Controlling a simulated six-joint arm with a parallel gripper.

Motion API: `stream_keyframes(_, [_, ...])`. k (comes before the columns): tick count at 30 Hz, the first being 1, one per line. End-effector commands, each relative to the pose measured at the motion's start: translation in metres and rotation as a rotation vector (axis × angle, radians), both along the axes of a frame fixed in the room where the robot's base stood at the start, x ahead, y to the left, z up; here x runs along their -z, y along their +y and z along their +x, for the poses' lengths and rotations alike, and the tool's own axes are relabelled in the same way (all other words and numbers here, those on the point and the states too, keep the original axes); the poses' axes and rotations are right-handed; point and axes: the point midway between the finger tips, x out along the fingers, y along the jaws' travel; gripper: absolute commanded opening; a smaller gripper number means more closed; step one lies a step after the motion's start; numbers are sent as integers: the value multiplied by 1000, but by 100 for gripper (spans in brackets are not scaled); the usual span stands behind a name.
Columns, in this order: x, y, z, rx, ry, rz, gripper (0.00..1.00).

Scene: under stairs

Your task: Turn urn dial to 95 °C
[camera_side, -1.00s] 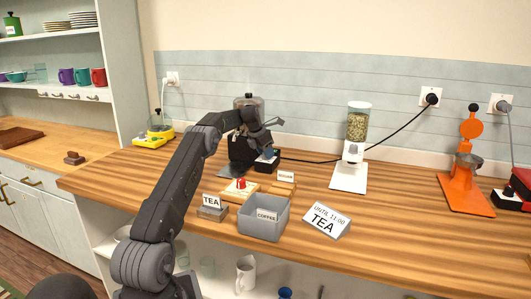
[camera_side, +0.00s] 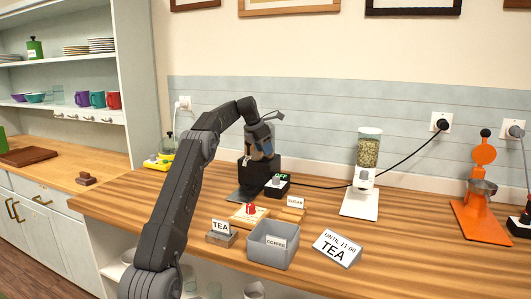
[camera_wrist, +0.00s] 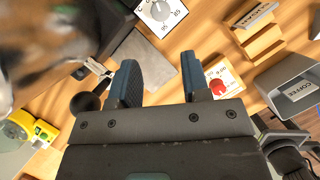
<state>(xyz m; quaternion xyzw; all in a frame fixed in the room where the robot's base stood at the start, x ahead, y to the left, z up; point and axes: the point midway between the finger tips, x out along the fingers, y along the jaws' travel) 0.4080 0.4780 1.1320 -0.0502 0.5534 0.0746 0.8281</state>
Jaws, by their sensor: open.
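In the wrist view a white round dial (camera_wrist: 158,11) with marks reading 85 and 95 sits on a dark housing at the top edge, partly cut off. In the side view a small black box (camera_side: 277,186) with a pale knob and a green OFF label stands beside a black machine (camera_side: 259,168); the dial's numbers are too small to read there. My gripper (camera_wrist: 160,78) is open and empty, with the dial beyond its fingertips and apart from them. In the side view my gripper (camera_side: 260,145) hangs over the black machine and hides its top.
A dispenser (camera_side: 365,170) stands right. Bare counter lies between it and the orange stand (camera_side: 482,190).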

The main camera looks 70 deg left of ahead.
Motion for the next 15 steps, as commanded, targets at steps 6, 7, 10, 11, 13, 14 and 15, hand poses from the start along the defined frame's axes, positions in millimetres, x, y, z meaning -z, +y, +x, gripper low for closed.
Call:
stream_keyframes(6, [0, -1, 1, -10, 1, 0, 43])
stream_keyframes(7, [0, -2, 1, -25, 2, 0, 43])
stream_keyframes(10, [-2, -8, 5, -127, 8, -1, 43])
stream_keyframes(11, [-2, -11, 5, -167, 10, -2, 43])
stream_keyframes(13, [-3, -15, 7, -257, 9, -1, 43])
stream_keyframes(14, [-2, -17, 7, -290, 8, -1, 43])
stream_keyframes(15, [-3, -19, 8, -329, 6, 0, 43])
